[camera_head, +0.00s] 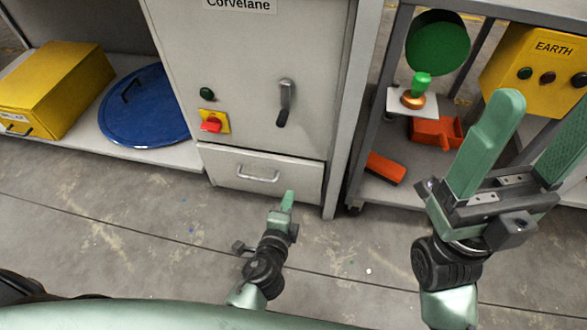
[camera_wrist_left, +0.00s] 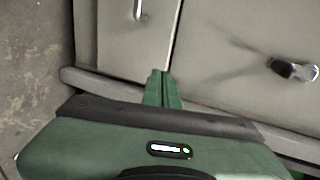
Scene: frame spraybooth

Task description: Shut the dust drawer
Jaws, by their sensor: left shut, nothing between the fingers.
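The dust drawer (camera_head: 225,168) is the grey front with a silver bar handle (camera_head: 258,176) at the bottom of the grey cabinet (camera_head: 245,55). It looks about flush with the cabinet; I cannot tell whether a small gap is left. My left gripper (camera_head: 289,195) is shut and empty, its tip in front of the drawer's lower right part in the head view. In the left wrist view its fingers (camera_wrist_left: 163,78) overlap the drawer front (camera_wrist_left: 112,52) near its seam; contact is unclear. My right gripper (camera_head: 545,112) is open and empty, in front of the right-hand shelf.
A lever (camera_head: 285,103) and a red knob (camera_head: 211,124) are above the drawer. A yellow box (camera_head: 57,85) and blue lid (camera_head: 150,112) lie on the left shelf. An orange tray (camera_head: 434,132) and orange block (camera_head: 385,168) are at right. The floor in front is clear.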

